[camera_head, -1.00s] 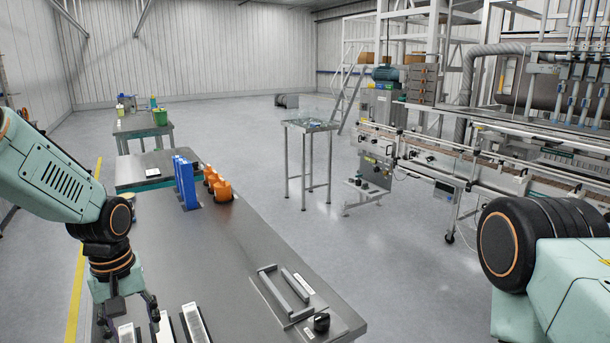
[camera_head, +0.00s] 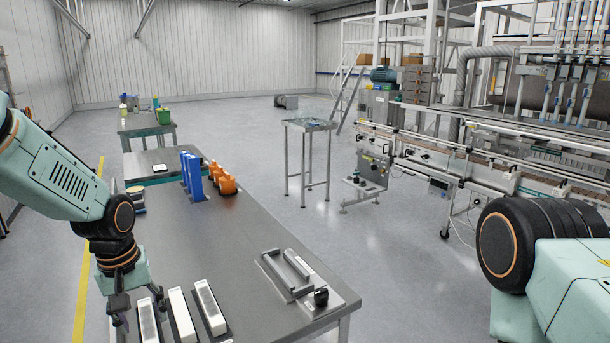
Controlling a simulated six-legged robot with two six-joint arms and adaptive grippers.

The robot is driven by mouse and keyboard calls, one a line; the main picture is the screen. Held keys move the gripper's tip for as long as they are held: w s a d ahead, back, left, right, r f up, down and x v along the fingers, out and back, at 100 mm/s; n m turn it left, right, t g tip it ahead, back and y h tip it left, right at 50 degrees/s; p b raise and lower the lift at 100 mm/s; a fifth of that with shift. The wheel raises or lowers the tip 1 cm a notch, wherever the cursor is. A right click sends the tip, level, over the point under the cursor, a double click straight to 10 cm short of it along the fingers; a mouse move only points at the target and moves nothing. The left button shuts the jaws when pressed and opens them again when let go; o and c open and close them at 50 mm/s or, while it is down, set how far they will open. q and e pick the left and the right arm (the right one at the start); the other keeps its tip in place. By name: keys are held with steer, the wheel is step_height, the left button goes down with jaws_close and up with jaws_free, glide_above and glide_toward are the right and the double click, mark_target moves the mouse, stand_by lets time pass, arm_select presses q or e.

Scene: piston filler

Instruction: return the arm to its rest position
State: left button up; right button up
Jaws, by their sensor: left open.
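My left arm comes in from the left in the head view. Its gripper (camera_head: 140,304) points down at the near left edge of the steel table (camera_head: 245,240), with its fingers apart. The fingers are beside the leftmost of three white-topped bars (camera_head: 183,315); I cannot tell if they touch it. Nothing shows held between them. My right arm shows at the lower right only as a mint link and a dark joint; its gripper is out of frame.
On the table stand blue upright pieces (camera_head: 192,177), orange parts (camera_head: 223,180), a grey fixture with handles (camera_head: 287,273) and a black knob (camera_head: 321,297). A small steel table (camera_head: 310,126) and the filling line (camera_head: 440,150) stand beyond. Open floor lies between.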

arm_select(q)
steer(key=w+d+f+m+t, duration=0.2)
steer(key=d+f+t, duration=0.1)
steer(key=d+f, duration=0.15)
steer(key=s+d+f+m+b, duration=0.25)
steer(key=s+f+b, duration=0.25)
steer(key=s+f, duration=0.75)
steer(key=s+f+g+b, duration=0.2)
steer(key=s+f+b, duration=0.1)
steer(key=s+f, duration=0.5)
steer(key=s+d+f+g+b, duration=0.1)
steer(key=s+f+b, duration=0.2)
steer(key=s+f, duration=0.5)
steer(key=s, duration=0.6)
steer(key=shift+m+g+b, duration=0.35)
steer(key=shift+g, duration=0.05)
